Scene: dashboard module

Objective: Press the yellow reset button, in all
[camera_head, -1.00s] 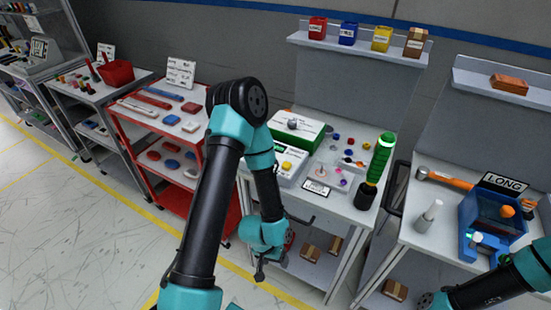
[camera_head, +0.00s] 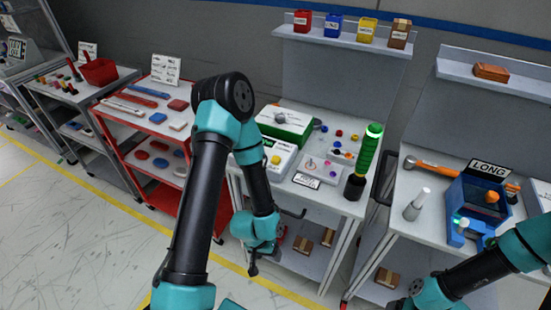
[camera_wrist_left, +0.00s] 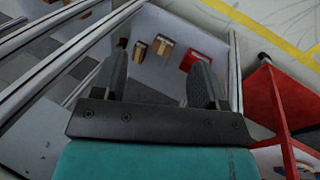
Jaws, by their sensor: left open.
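The yellow button (camera_head: 276,160) sits on a white box with a small dark display, on the middle workbench in the head view. My left arm passes in front of the box's left side. My left gripper (camera_head: 253,266) hangs low in front of this bench, below the tabletop and well apart from the button. In the left wrist view, the left gripper (camera_wrist_left: 160,70) has its two fingers spread with nothing between them. The button does not show there. My right arm comes in at the lower right of the head view; its fingers do not show.

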